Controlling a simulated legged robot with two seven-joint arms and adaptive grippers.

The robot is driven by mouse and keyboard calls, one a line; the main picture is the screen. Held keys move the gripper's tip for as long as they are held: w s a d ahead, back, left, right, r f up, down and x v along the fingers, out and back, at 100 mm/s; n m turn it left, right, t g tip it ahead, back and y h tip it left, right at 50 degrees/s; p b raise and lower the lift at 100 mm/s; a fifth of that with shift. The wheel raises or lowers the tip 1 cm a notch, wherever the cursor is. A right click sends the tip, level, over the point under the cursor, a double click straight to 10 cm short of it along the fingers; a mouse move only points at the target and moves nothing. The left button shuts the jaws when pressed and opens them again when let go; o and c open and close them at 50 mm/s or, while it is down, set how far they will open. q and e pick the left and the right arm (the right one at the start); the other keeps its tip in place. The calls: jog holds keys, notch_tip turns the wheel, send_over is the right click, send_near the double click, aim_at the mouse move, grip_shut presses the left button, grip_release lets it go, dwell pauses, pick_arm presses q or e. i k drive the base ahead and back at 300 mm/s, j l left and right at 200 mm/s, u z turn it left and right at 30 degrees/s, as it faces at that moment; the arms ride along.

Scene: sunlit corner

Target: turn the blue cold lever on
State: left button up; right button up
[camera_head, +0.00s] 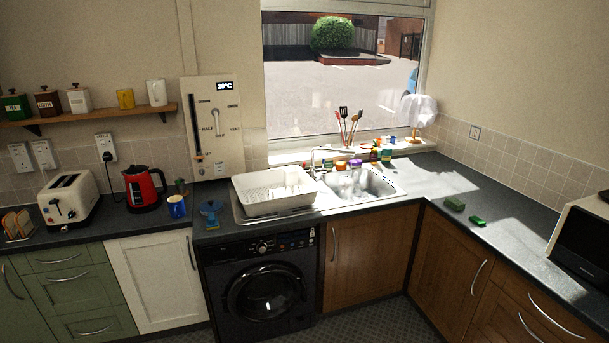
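A white wall panel (228,153) left of the window has a display reading 20°C, a vertical slot with dark marks, and a pale upright handle (216,121). No blue lever can be made out on it at this size. A metal tap (313,163) stands behind the sink (385,184); its handles are too small to tell apart. A small blue object (210,210) stands on the counter below the panel; I cannot tell what it is. Neither of my grippers is in view.
A white dish rack (273,207) stands between the panel and the sink. A blue mug (177,207), a red kettle (144,188) and a toaster (68,198) stand to the left. A black washing machine (263,297) is below. The right counter is mostly clear.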

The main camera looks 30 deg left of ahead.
aim_at(322, 170)
jog(key=i+j+z, duration=0.1)
jog(key=i+j, duration=0.15)
jog(key=i, duration=0.15)
jog(key=i+j+z, duration=0.15)
jog(key=i, duration=0.25)
jog(key=j, duration=0.15)
